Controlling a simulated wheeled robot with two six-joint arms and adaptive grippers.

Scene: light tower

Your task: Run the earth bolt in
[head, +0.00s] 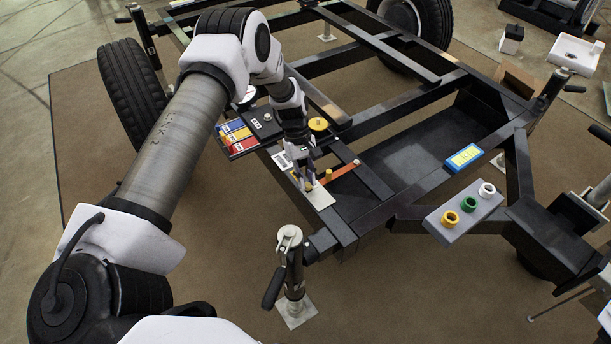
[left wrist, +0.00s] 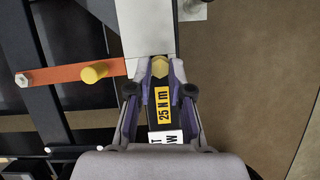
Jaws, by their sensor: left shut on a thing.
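My left gripper (head: 309,184) is low over the near corner of the black trailer frame (head: 342,226). In the left wrist view its fingers (left wrist: 160,75) are shut on a black tool (left wrist: 162,118) with a yellow "25 N m" label. A brass-coloured hex piece (left wrist: 159,66) shows at the tool's tip, at the edge of a pale plate (left wrist: 149,28). I cannot tell whether it is a socket or a bolt head. An orange strap (left wrist: 60,76) runs left from the fingers, with a yellow stud (left wrist: 95,73) and a silver hex bolt (left wrist: 22,79) on it. My right gripper is not in view.
A rack with blue, yellow and red sections (head: 236,135) lies left of the gripper. A grey block with yellow, green and white rings (head: 460,212) stands to the right, near a blue-and-yellow box (head: 463,156). A jack post (head: 291,265) stands in front of the frame.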

